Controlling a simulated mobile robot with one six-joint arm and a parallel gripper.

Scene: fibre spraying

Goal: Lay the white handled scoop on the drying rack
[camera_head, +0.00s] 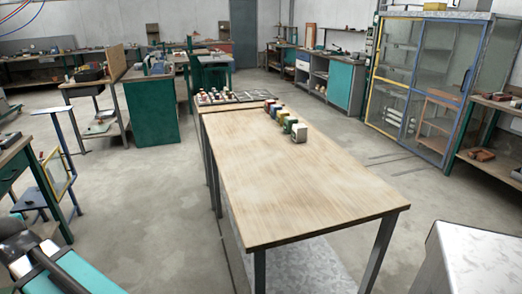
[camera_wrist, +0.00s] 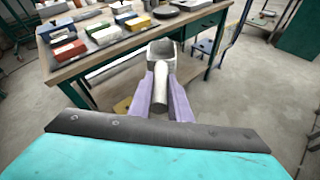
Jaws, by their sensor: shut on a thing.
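My gripper (camera_wrist: 161,78) shows in the wrist view with two purple fingers shut on the handle of a white scoop (camera_wrist: 160,88). The scoop's square, open bowl points away from my gripper, past the fingertips. The scoop is held in the air near the front edge of a workbench. In the head view my arm is at the lower left, and the gripper and scoop are out of the picture. I cannot pick out the drying rack for certain in either view.
In the wrist view, a workbench (camera_wrist: 75,70) holds several coloured blocks and a dark round dish (camera_wrist: 166,11). In the head view, a long wooden table (camera_head: 285,190) has a row of small blocks at its far right side. Open concrete floor lies left of it.

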